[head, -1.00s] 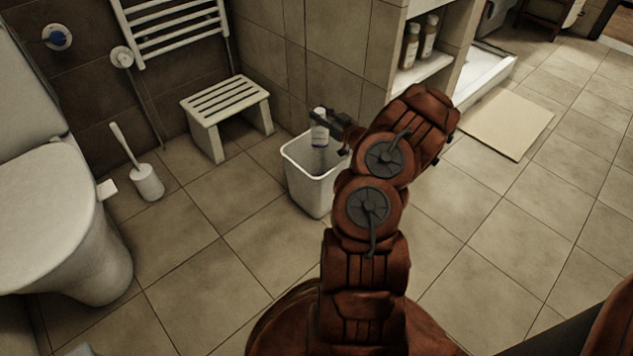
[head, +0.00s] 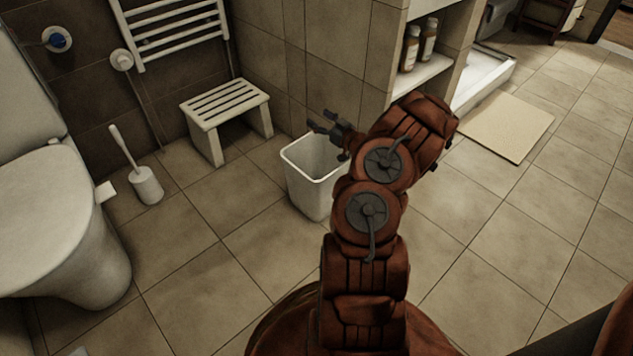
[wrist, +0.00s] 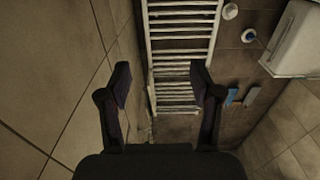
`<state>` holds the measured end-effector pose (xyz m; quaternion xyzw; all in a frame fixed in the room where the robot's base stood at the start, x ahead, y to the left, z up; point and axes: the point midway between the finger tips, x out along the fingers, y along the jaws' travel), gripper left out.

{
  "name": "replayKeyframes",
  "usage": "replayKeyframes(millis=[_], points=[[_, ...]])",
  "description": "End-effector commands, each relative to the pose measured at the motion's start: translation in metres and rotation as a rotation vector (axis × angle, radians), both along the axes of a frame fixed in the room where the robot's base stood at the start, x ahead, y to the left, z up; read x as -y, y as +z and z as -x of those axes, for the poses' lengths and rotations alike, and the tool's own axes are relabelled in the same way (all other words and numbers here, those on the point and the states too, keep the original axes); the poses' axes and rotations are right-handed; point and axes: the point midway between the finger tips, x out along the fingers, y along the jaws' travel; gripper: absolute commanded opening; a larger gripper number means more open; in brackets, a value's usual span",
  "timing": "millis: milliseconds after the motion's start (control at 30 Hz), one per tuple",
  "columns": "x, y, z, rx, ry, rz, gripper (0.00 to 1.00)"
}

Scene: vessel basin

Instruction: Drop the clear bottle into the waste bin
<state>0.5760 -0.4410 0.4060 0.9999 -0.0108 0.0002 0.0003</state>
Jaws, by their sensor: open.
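The waste bin (head: 308,190) is a white, open-topped tub standing on the tiled floor in the head view. My gripper (head: 320,122) is above the bin's rim at its back right, with its fingers apart and nothing between them. The wrist view also shows my gripper (wrist: 160,80) open and empty. The clear bottle is not visible in either current view. The lower inside of the bin is hidden by its front wall, so I cannot see what lies in it.
A white slatted stool (head: 226,105) stands behind and left of the bin. A toilet brush in its holder (head: 147,186) and the toilet (head: 60,215) are farther left. A shelf with two bottles (head: 418,45) is at the back right. Floor in front is clear.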

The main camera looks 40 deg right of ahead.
Motion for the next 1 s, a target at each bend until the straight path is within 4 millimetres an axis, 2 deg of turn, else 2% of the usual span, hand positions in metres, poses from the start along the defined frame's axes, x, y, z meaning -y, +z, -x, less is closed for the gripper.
replayKeyframes(millis=[267,1000], points=[[0.001,-0.001,0.014,-0.001,-0.002,-0.002,0.64],[-0.001,0.001,0.105,0.001,-0.002,0.002,0.64]])
